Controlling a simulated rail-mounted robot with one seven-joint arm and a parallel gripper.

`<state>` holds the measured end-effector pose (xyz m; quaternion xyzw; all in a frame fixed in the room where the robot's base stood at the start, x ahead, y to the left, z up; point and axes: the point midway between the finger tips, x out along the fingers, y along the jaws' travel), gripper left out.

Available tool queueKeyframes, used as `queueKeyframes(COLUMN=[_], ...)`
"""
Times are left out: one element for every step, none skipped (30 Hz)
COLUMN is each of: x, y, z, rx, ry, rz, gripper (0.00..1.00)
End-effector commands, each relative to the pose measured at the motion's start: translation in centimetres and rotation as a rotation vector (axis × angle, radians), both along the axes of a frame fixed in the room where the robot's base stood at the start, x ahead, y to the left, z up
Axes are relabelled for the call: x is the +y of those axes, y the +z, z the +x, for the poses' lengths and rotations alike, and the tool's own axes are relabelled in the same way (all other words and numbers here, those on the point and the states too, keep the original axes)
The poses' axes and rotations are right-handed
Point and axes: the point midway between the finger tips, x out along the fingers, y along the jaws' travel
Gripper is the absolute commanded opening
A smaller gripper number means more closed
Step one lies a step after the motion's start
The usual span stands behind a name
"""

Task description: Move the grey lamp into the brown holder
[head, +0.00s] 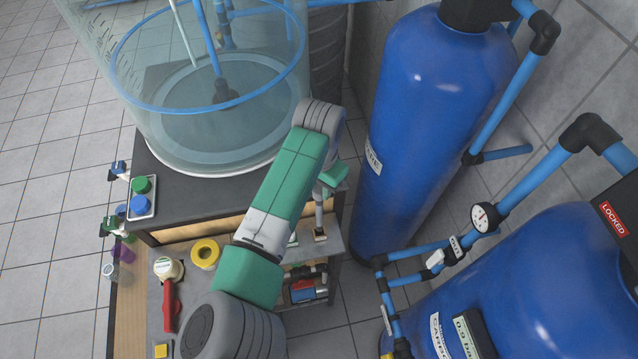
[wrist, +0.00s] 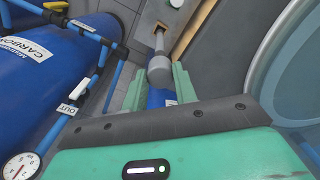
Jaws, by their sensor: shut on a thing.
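My gripper (wrist: 165,86) is shut on the grey lamp (wrist: 160,69), which shows between the two green fingers in the wrist view. A blue part with a white label shows just behind its grey body. The lamp's thin end points at the brown holder (wrist: 157,27). In the head view, my gripper (head: 327,185) is partly hidden by my arm, and the pale lamp (head: 319,212) hangs upright below it. The brown holder (head: 320,236) is directly under the lamp on the bench. I cannot tell whether the lamp's end is inside the holder or just above it.
A clear tank (head: 215,140) stands on the bench behind my arm. A tall blue tank (head: 425,110) stands close to the right, with blue pipes and a gauge (head: 485,218).

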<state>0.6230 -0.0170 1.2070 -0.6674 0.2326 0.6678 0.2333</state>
Motion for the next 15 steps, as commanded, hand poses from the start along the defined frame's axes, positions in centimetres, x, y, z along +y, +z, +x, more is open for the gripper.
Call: queueKeyframes(x=[0.0, 0.0, 0.0, 0.0, 0.0, 0.0, 0.0, -0.1, -0.1, -0.1, -0.1, -0.1, -0.1, -0.1, 0.0], y=[-0.2, -0.3, -0.6, -0.8, -1.1, -1.5, -1.8, -2.1, -2.4, -2.7, -3.0, -3.3, -3.6, -3.9, -4.2], z=[0.0, 0.0, 0.0, 0.0, 0.0, 0.0, 0.0, 0.0, 0.0, 0.0, 0.0, 0.0, 0.0, 0.0, 0.0], rx=[0.0, 0.001, 0.001, 0.001, 0.001, 0.001, 0.001, 0.001, 0.001, 0.001, 0.001, 0.001, 0.001, 0.001, 0.001], ry=[0.0, 0.0, 0.0, 0.0, 0.0, 0.0, 0.0, 0.0, 0.0, 0.0, 0.0, 0.001, 0.0, 0.0, 0.0], rz=[0.0, -0.001, -0.001, -0.001, -0.001, -0.001, -0.001, -0.001, -0.001, -0.001, -0.002, -0.002, -0.001, -0.001, 0.001], gripper=[0.15, 0.15, 0.15, 0.15, 0.15, 0.15, 0.15, 0.15, 0.15, 0.15, 0.15, 0.15, 0.15, 0.15, 0.15])
